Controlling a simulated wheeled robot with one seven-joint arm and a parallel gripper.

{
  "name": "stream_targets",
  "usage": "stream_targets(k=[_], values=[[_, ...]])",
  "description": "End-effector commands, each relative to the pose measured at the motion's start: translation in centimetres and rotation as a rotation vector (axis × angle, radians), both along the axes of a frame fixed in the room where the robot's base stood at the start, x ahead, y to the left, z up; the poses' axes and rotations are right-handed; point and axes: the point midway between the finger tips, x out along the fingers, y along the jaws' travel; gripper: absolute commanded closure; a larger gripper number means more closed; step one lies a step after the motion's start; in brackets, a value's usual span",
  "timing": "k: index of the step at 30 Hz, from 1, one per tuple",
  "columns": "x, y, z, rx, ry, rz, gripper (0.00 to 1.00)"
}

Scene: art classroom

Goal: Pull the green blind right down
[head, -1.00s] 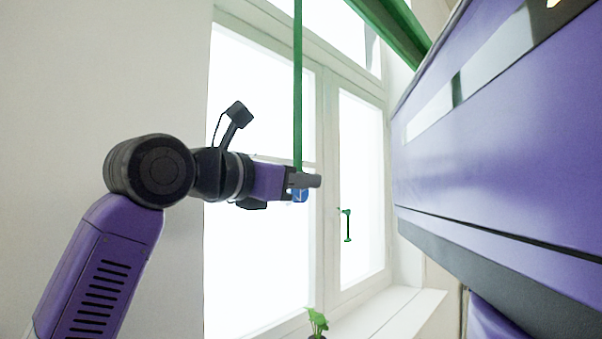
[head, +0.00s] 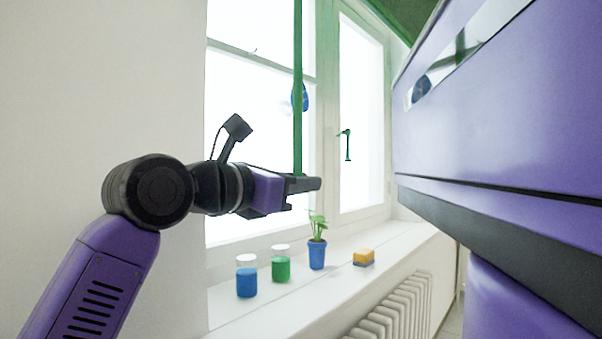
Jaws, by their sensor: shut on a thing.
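The green blind (head: 408,14) shows only as a strip at the top right, in front of the upper window; the rest of it is out of frame or behind my purple body. A long, thin green pull strap (head: 298,90) hangs straight down from above the picture. Its lower end is at my gripper (head: 304,184). My gripper points right and is shut on the strap, in front of the window and above the sill. The fingers hide the strap's very end.
A green window handle (head: 347,145) and a blue ornament (head: 303,98) are higher. A radiator (head: 395,308) is below.

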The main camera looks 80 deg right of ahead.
Motion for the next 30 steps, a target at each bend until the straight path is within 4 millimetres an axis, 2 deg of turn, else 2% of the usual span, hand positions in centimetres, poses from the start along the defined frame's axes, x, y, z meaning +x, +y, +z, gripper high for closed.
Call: stream_targets(k=[1,18,24,30], values=[[-0.4,0.1,-2.7,0.004,-0.005,-0.008,1.0],[-0.4,0.1,-17.8,0.004,-0.003,-0.009,1.0],[-0.4,0.1,-21.4,0.003,-0.005,-0.009,1.0],[-0.5,0.1,-23.5,0.003,-0.005,-0.01,1.0]])
